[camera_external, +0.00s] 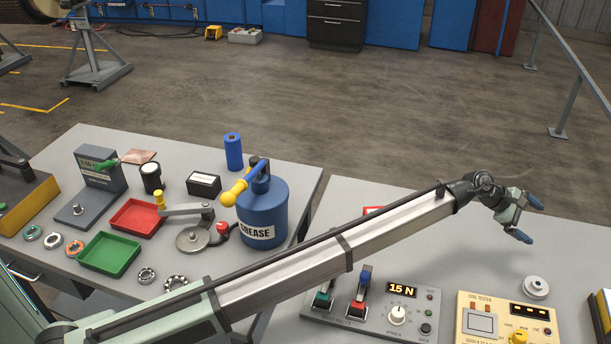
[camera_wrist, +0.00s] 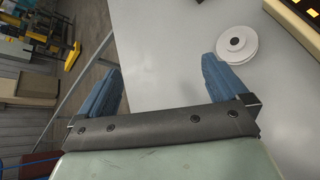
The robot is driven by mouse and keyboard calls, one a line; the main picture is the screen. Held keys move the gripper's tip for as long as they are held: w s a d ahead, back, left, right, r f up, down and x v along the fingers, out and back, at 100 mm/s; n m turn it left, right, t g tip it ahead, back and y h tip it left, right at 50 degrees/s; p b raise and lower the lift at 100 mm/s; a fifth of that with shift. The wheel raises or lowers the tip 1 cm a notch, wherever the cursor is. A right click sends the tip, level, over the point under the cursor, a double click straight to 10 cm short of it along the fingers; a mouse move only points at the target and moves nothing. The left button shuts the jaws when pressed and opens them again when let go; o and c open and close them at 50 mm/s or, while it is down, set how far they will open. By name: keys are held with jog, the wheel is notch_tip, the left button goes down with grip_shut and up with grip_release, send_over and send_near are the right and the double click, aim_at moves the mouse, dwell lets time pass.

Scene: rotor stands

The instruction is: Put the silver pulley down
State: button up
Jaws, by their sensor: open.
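The silver pulley (camera_external: 535,287) is a small round disc with a hub and centre hole. It lies flat on the right-hand grey table, behind the yellow coil tester. In the wrist view the pulley (camera_wrist: 237,45) shows at the upper right, beyond and to the right of the blue fingertips. My gripper (camera_external: 528,219) is open and empty. It hangs above the far part of the right table, apart from the pulley. Its two blue fingers (camera_wrist: 163,80) are spread wide with nothing between them in the wrist view.
A grey force panel (camera_external: 375,312) reading 15 N and a yellow coil tester (camera_external: 507,318) stand near the pulley. The left table holds a blue grease can (camera_external: 262,209), red tray (camera_external: 137,217), green tray (camera_external: 108,254) and bearings. The table around the pulley's far side is clear.

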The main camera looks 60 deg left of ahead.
jog(key=m+g, duration=0.1)
jog(key=m, duration=0.3)
jog(key=m+g, duration=0.5)
jog(key=m, duration=2.5)
send_near(536, 282)
jog(key=x, duration=0.4)
jog(key=shift+s+d+r, duration=0.1)
jog(key=shift+s+d, duration=0.1)
jog(key=shift+w+a+x, duration=0.1)
jog(key=shift+x, duration=1.25)
jog(key=shift+w+a+x, duration=0.15)
jog(key=shift+x, duration=1.2)
